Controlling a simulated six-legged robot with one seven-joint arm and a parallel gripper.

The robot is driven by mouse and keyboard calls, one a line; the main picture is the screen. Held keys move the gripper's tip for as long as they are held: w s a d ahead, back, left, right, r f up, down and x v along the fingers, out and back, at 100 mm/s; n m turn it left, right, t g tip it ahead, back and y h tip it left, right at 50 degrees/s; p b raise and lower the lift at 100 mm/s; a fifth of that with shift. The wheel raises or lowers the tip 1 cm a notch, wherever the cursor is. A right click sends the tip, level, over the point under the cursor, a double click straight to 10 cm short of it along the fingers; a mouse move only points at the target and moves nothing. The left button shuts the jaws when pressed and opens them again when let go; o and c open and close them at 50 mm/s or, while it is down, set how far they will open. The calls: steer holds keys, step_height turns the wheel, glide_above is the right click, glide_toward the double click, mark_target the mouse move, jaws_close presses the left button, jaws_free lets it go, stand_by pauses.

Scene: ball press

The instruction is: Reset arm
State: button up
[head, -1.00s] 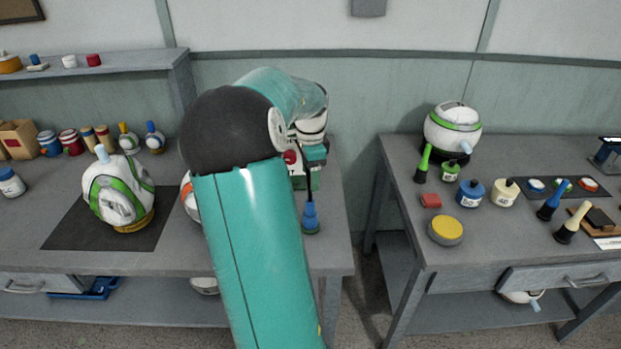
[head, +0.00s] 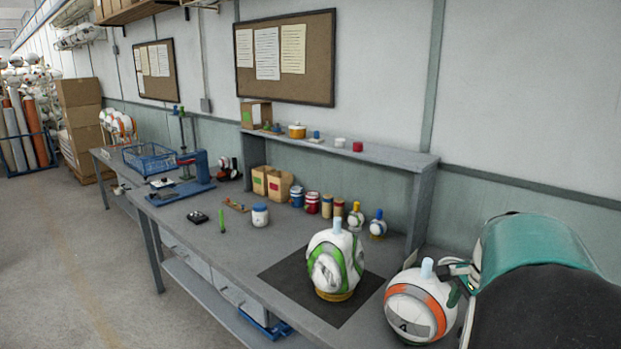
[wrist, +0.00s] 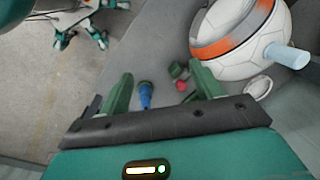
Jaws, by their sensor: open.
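My gripper (wrist: 162,85) is open, its two green fingers spread apart with nothing held between them. Beyond the fingers in the wrist view, a blue-handled tool (wrist: 146,96) and a small red item (wrist: 181,86) lie in the gap, apart from the fingers as far as I can tell. In the head view my teal and black arm fills the lower right corner, and the gripper is mostly hidden behind it. A white ball with an orange band (head: 420,305) and a pale blue plug sits close beside the arm; it also shows in the wrist view (wrist: 235,40).
A crumpled white and green ball (head: 335,262) stands on a dark mat (head: 285,284). A blue press (head: 190,175), a wire basket (head: 150,158) and several jars stand farther along the bench. A shelf (head: 340,150) runs behind.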

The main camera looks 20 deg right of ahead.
steer(key=s+a+r+n+t, duration=0.2)
steer(key=a+n, duration=0.8)
steer(key=a, duration=0.7)
steer(key=s+a+r+n+t, duration=0.1)
steer(key=s+a+r+n, duration=0.1)
steer(key=a+n, duration=0.8)
steer(key=s+a, duration=0.1)
steer(key=a, duration=0.6)
steer(key=shift+a+r+t, duration=0.25)
steer(key=shift+t, duration=0.15)
